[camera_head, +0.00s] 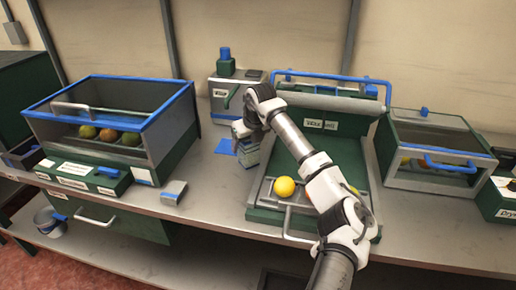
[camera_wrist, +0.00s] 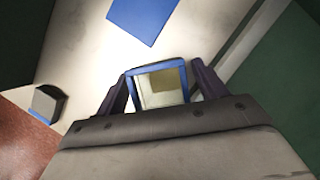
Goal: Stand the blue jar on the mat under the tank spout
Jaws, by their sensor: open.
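The blue jar (camera_wrist: 158,67), square and blue-rimmed with an open top, lies between the two fingers of my gripper (camera_wrist: 160,88) in the wrist view. The fingers are open on either side of it; contact is not clear. In the head view the jar (camera_head: 247,153) is partly hidden by my wrist and appears upright on the counter. The blue mat (camera_head: 225,146) lies bare just left of it, and it also shows at the top of the wrist view (camera_wrist: 143,18). The tank (camera_head: 222,100) with its green spout lever stands behind the mat.
A green tray station (camera_head: 262,214) with a yellow fruit (camera_head: 284,187) is close on the jar's right. A blue-framed bin (camera_head: 62,130) with several fruits stands left. A small grey block (camera_head: 174,189) sits near the counter's front edge. Counter left of the mat is clear.

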